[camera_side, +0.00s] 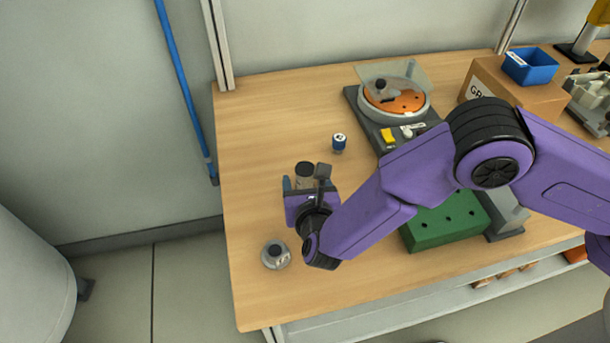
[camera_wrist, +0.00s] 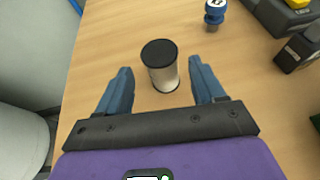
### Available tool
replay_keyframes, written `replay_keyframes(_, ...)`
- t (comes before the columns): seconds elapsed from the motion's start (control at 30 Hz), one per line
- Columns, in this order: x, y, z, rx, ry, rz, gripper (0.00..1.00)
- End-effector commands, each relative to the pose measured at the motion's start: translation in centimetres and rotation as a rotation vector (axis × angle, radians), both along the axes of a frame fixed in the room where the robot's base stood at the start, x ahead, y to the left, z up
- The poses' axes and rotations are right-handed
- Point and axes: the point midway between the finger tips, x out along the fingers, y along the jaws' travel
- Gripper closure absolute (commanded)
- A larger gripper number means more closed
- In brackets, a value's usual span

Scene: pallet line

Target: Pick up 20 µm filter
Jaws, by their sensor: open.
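A short upright cylinder with a black top and a pale, greyish body (camera_wrist: 163,76) stands on the wooden table; I take it to be the 20 µm filter, though no label is readable. In the side view the filter (camera_side: 304,169) shows just beyond my gripper (camera_side: 305,186), its lower part hidden. In the wrist view my gripper (camera_wrist: 160,68) is open, its two blue fingers on either side of the filter. Gaps show between both fingers and the filter, and nothing is held.
A round grey item (camera_side: 276,254) lies near the table's front left. A green block (camera_side: 446,224), an orange-disc device (camera_side: 397,101) and a cardboard box (camera_side: 520,97) with a blue bin (camera_side: 530,68) stand to the right.

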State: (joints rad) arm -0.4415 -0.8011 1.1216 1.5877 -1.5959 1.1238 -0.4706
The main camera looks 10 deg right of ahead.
Motion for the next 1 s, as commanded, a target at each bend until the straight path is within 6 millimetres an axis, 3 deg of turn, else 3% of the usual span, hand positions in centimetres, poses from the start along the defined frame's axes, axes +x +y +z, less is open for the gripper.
replay_keyframes(0.17,0.9,-0.2,-0.4,0.000,0.000,-0.002,0.32)
replay_keyframes(0.5,4.7,-0.8,-2.2,0.001,-0.001,-0.003,0.32)
replay_keyframes(0.8,5.2,-0.8,-2.4,0.000,0.000,0.000,0.32)
replay_keyframes(0.83,5.2,-0.8,-2.4,0.000,0.000,0.000,0.35)
replay_keyframes(1.0,5.1,-0.8,-2.4,0.000,0.000,-0.001,0.86)
